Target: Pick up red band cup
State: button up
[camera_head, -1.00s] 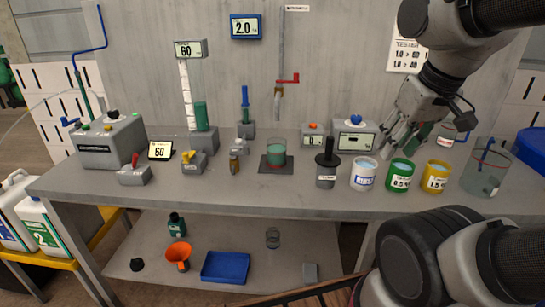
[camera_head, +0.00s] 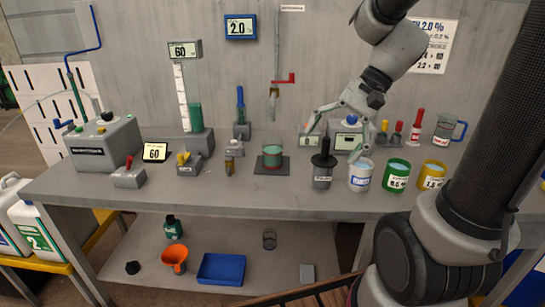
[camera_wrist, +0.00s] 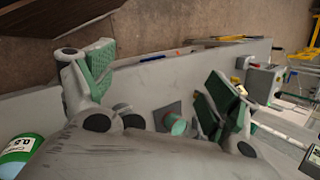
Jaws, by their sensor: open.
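A clear glass cup (camera_head: 272,154) with green liquid and what looks like a thin reddish line stands upright on a dark square plate (camera_head: 284,168) in the head view. Another clear vessel (camera_head: 444,128) with a red marking stands at the back right. My gripper (camera_head: 332,148) is open and empty, to the right of the glass cup and apart from it. It also shows in the wrist view (camera_wrist: 155,88), with green pads spread.
A black-handled tool (camera_head: 323,170) stands between the plate and the white cup (camera_head: 361,176). Green (camera_head: 396,176) and yellow (camera_head: 431,176) cups stand further right. A grey scale (camera_head: 348,138) is behind my gripper. The bench front (camera_head: 270,197) is clear.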

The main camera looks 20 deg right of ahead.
jog(key=w+a+f+m+t+y, duration=0.15)
jog(key=w+m+y, duration=0.3)
jog(key=w, duration=0.55)
jog(key=w+f+m+t+y, duration=0.1)
jog(key=w+f+m+y, duration=0.25)
jog(key=w+m, duration=0.4)
jog(key=w+d+f+m+t+y, duration=0.2)
jog(key=w+d+m+t, duration=0.15)
jog(key=w, duration=0.45)
send_near(273, 145)
jog(key=shift+n+t, duration=0.25)
jog(key=shift+t, duration=0.15)
jog(key=a, duration=0.1)
jog(key=s+a+r, duration=0.1)
jog(key=s+a, duration=0.1)
jog(key=shift+s+a+r, duration=0.2)
jog(key=shift+s+r, duration=0.05)
jog(key=shift+r, duration=0.15)
jog(key=shift+a+f, duration=0.2)
jog(key=shift+f, duration=0.1)
jog(key=x, duration=0.7)
jog(key=shift+w+r, duration=0.1)
jog(key=shift+c, duration=0.5)
jog(key=c, duration=1.5)
